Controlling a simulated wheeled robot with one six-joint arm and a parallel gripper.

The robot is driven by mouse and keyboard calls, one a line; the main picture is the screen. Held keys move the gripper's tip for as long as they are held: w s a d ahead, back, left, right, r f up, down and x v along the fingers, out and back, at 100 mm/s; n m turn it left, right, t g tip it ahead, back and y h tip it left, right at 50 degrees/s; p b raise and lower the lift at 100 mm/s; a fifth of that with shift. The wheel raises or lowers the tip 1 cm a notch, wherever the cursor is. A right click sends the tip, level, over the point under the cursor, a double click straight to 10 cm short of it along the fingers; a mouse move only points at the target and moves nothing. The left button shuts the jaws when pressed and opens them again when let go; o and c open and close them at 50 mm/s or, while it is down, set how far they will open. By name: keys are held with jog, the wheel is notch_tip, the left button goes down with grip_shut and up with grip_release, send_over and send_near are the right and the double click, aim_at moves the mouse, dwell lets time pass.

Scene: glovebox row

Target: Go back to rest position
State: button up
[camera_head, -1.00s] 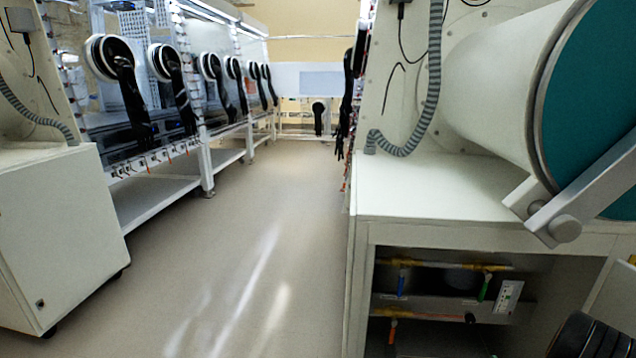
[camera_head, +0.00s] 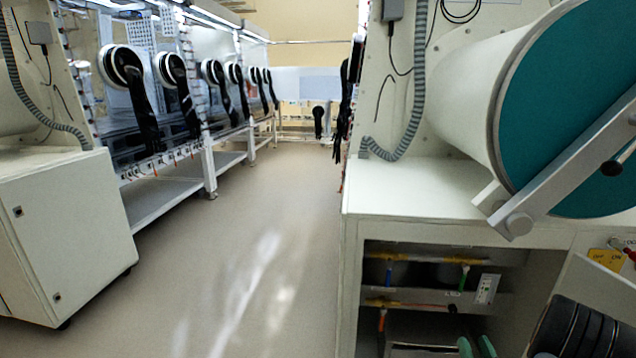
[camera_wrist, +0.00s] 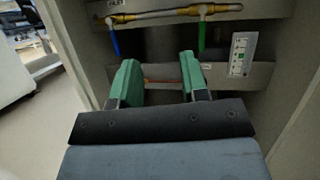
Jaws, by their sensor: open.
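My gripper (camera_wrist: 160,82) shows in the wrist view with its two green fingers apart and nothing between them. It points toward the open compartment (camera_wrist: 215,26) under the white bench. In the head view, the gripper's green fingertips (camera_head: 476,346) show at the bottom edge, in front of the same compartment's lower part. The compartment holds yellow pipework (camera_head: 425,259) with blue and green valve parts and a white label plate (camera_head: 487,289). I cannot tell how far the fingers are from the pipes.
The white bench (camera_head: 385,195) carries a large cylinder with a teal door (camera_head: 590,110) and a grey latch bar at right. A white cabinet (camera_head: 70,235) stands at left. The floor (camera_head: 240,250) between is clear. Black gloves (camera_head: 140,110) hang along the left row.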

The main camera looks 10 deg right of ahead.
jog(key=w+a+r+n+g+y+p, duration=0.4)
jog(key=a+r+n+y+p, duration=0.3)
jog(key=a+r+n+y, duration=0.45)
jog(key=s+a+r+n+g+y+p, duration=0.2)
jog(key=s+a+r+n+g+p, duration=0.2)
jog(key=a+r+n+g+p, duration=0.4)
jog(key=s+a+r+n+g+y+p, duration=0.1)
jog(key=s+a+r+n+g+p, duration=0.3)
jog(key=a+r+n+g+p, duration=0.5)
notch_tip(320, 180, up, 14)
jog(key=s+d+n+t+h+p, duration=0.1)
jog(key=s+n+t+h+p, duration=0.1)
jog(key=n+h+p, duration=0.6)
jog(key=h+p, duration=0.1)
jog(key=h, duration=0.2)
jog(key=shift+s+t, duration=0.3)
jog(key=shift+s, duration=0.05)
jog(key=shift+r+n+h, duration=0.1)
jog(key=shift+n+h, duration=0.15)
